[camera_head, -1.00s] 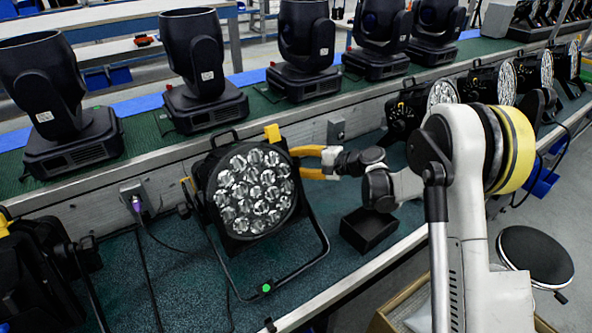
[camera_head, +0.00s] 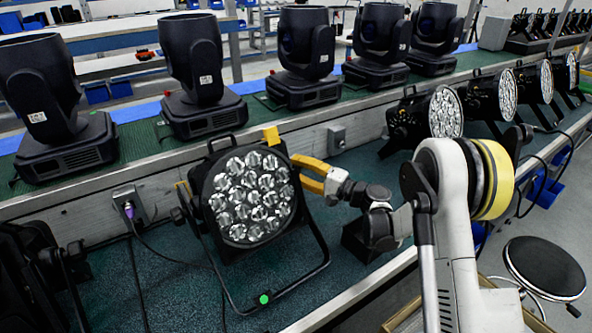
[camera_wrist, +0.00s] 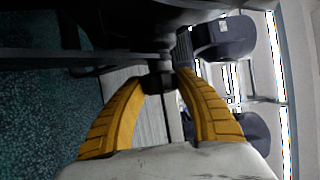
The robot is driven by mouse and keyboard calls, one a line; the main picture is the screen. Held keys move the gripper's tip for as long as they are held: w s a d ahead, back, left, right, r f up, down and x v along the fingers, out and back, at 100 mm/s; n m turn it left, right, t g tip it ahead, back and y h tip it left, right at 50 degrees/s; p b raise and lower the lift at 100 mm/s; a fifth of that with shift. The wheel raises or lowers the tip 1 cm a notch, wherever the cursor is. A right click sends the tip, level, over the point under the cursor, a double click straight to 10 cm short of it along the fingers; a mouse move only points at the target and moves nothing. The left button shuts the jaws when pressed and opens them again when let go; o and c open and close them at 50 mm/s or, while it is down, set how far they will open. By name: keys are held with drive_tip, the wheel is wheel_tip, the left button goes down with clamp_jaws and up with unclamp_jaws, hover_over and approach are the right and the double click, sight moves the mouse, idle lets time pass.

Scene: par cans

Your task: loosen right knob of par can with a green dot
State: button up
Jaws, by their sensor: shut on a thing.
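The par can (camera_head: 250,195) stands on the lower dark green bench, its lens face toward the head camera. A green dot (camera_head: 264,299) sits on the front of its black bracket (camera_head: 318,272). My gripper (camera_head: 298,170) reaches the can's right side with its yellow fingers. In the wrist view my gripper (camera_wrist: 165,82) is shut on the small dark right knob (camera_wrist: 158,82) between the fingertips. In the head view that knob is hidden by the fingers and the can. The bracket's left knob (camera_head: 178,215) is in view.
A black open box (camera_head: 360,240) is partly hidden behind my arm. Another black fixture (camera_head: 35,275) stands at the left, and several par cans stand at the right. Moving-head lights (camera_head: 200,75) line the upper shelf. A round stool (camera_head: 545,267) is on the floor at right.

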drive_tip(key=o, duration=1.2)
drive_tip(key=v, duration=1.2)
drive_tip(key=shift+r, duration=0.1)
drive_tip(key=shift+a, duration=0.1)
